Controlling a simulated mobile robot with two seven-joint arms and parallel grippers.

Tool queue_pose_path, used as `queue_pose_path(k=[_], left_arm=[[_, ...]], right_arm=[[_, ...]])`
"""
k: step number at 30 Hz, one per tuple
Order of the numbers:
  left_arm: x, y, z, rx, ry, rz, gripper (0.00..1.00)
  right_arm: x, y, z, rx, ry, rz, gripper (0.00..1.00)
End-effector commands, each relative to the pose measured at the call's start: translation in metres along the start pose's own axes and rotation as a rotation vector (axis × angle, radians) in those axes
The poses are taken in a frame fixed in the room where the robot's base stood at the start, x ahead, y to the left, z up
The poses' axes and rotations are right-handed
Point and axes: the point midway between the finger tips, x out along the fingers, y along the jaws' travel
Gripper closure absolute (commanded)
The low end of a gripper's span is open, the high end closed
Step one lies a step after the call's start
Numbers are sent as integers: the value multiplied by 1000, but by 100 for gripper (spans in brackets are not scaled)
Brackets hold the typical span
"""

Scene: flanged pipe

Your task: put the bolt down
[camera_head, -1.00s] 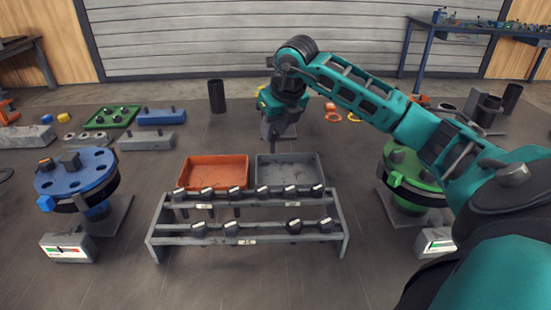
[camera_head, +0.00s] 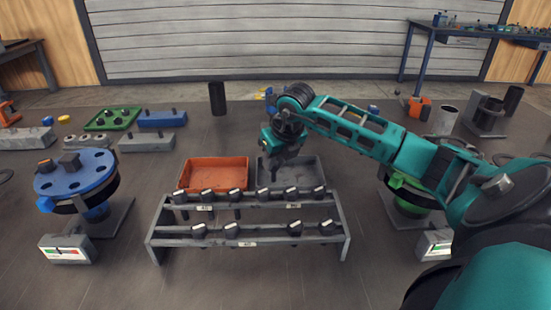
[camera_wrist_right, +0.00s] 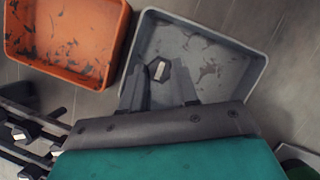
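My right gripper (camera_head: 274,176) reaches down over the grey tray (camera_head: 318,165), behind the rack. In the right wrist view its two fingers (camera_wrist_right: 161,82) point into the grey tray (camera_wrist_right: 257,75). A dark bolt (camera_wrist_right: 159,71) with a hexagonal head and a pale mark on top sits between the fingertips. The fingers appear closed on the sides of its head. Its shaft is hidden, and I cannot tell whether it touches the tray floor. My left gripper is not in view.
An orange tray (camera_head: 216,161) stands left of the grey one. In front, a grey rack (camera_head: 160,232) holds several bolts in two rows. A blue flange stand (camera_head: 75,175) is at left and a green one (camera_head: 408,207) at right.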

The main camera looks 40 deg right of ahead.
Motion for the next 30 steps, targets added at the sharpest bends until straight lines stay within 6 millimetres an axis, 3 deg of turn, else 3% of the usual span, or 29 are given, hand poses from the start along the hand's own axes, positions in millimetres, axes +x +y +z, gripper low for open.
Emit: queue_pose_path(k=[8, 18, 23, 30], left_arm=[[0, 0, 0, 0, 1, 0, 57], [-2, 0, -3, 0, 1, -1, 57], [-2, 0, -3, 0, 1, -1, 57], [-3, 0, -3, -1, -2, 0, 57]], right_arm=[[0, 0, 0, 0, 0, 0, 45], [-6, 0, 2, 0, -1, -1, 45], [-33, -1, 2, -2, -3, -3, 45], [-85, -1, 2, -2, -4, -2, 45]])
